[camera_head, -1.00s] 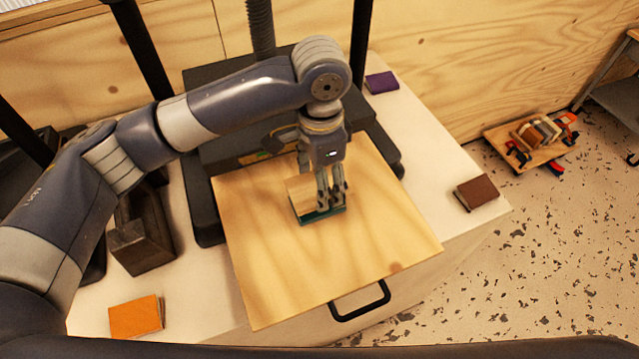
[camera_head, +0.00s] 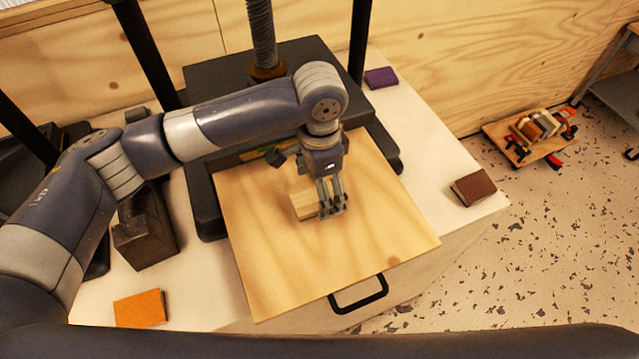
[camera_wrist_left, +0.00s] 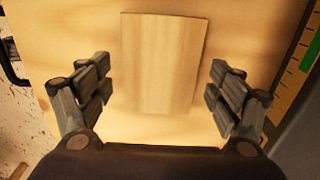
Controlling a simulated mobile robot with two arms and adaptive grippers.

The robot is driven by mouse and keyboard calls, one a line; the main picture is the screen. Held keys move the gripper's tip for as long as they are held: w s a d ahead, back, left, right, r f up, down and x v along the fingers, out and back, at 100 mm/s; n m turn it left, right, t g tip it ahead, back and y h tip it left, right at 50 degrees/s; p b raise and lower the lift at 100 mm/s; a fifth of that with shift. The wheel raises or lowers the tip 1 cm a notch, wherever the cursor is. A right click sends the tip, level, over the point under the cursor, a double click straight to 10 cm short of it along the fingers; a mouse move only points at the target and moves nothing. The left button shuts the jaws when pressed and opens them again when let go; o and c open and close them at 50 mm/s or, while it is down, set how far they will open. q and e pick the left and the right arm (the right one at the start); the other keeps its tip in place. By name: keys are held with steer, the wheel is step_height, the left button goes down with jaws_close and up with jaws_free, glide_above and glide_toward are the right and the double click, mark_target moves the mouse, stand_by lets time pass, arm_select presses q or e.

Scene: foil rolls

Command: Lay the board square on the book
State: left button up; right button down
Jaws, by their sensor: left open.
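The small pale wooden board (camera_head: 303,204) lies on the large wooden panel (camera_head: 270,270). It also shows in the left wrist view (camera_wrist_left: 163,62), flat and slightly tilted in the picture. My left gripper (camera_head: 332,212) is directly over it, pointing down. In the wrist view the left fingers (camera_wrist_left: 163,92) are wide apart, on either side of the board's near end, and do not touch it. No book shows around the board now; whether one lies beneath it is hidden. My right gripper is not in view.
An orange book (camera_head: 140,308) lies at front left, a brown book (camera_head: 473,188) at right and a purple one (camera_head: 381,77) at the back. A dark press stands behind the panel. A black handle (camera_head: 360,295) sits at its front. Floor at right holds a tray of blocks (camera_head: 530,138).

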arm_select(q)
step_height(320, 180, up, 12)
steer(key=b, duration=0.3)
steer(key=shift+r, duration=0.2)
stand_by(0.5)
